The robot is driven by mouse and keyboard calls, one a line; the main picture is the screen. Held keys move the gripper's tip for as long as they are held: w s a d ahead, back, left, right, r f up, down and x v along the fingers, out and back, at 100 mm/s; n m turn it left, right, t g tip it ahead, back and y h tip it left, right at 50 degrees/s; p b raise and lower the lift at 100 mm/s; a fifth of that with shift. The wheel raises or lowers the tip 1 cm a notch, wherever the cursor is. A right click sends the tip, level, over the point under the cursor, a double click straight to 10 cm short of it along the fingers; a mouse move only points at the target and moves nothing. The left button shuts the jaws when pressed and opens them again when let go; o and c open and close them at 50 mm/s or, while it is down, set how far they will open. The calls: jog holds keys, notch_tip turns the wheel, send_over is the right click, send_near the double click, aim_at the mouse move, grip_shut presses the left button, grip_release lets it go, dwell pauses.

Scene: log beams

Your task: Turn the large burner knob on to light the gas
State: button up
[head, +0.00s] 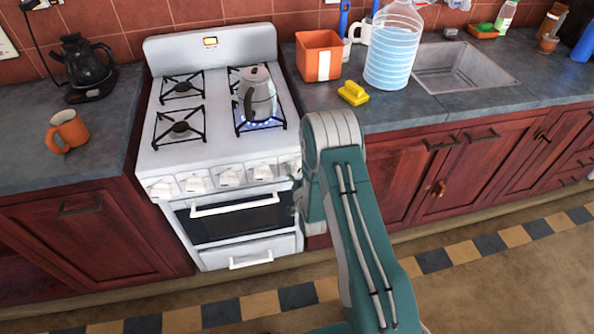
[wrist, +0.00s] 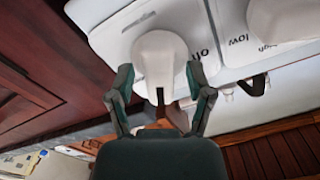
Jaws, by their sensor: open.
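The white stove (head: 219,150) has a front panel with a row of white knobs (head: 229,177). In the wrist view a large white knob (wrist: 160,50) at the end of the panel sits between the two fingers of my gripper (wrist: 162,78). The fingers are open, one on each side of the knob; I cannot tell if they touch it. Printed words, including "low" and "high", show beside it. In the head view my arm hides most of my gripper, which is by the panel's right end. A blue flame (head: 258,124) burns under the moka pot (head: 257,97) on the front right burner.
Red cabinets (head: 395,180) flank the stove. On the counter are an orange box (head: 319,55), a yellow sponge (head: 353,93), a water jug (head: 392,50), a black kettle (head: 84,62) and an orange mug (head: 67,131). A neighbouring knob (wrist: 282,18) is close by. The floor in front is clear.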

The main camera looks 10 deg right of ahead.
jog(key=c, duration=0.7)
jog(key=shift+n, duration=1)
jog(key=shift+c, duration=0.2)
jog(key=o, duration=0.7)
jog(key=shift+o, duration=0.2)
jog(key=shift+s, duration=0.1)
jog(key=s, duration=1.1)
jog(key=shift+s, duration=0.4)
